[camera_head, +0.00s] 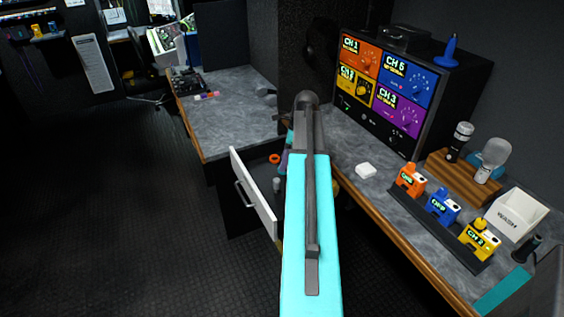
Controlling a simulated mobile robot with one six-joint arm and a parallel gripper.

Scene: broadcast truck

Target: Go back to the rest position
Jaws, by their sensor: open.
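My cyan and grey arm (308,210) reaches up from the bottom edge to a dark rounded joint near the middle of the picture. My gripper cannot be made out; the arm hides what lies behind and below it. An open drawer with a white front (252,192) stands just left of the arm. Inside it are an orange ring (274,158) and a small grey cylinder (276,184).
Open dark floor (110,200) lies left.

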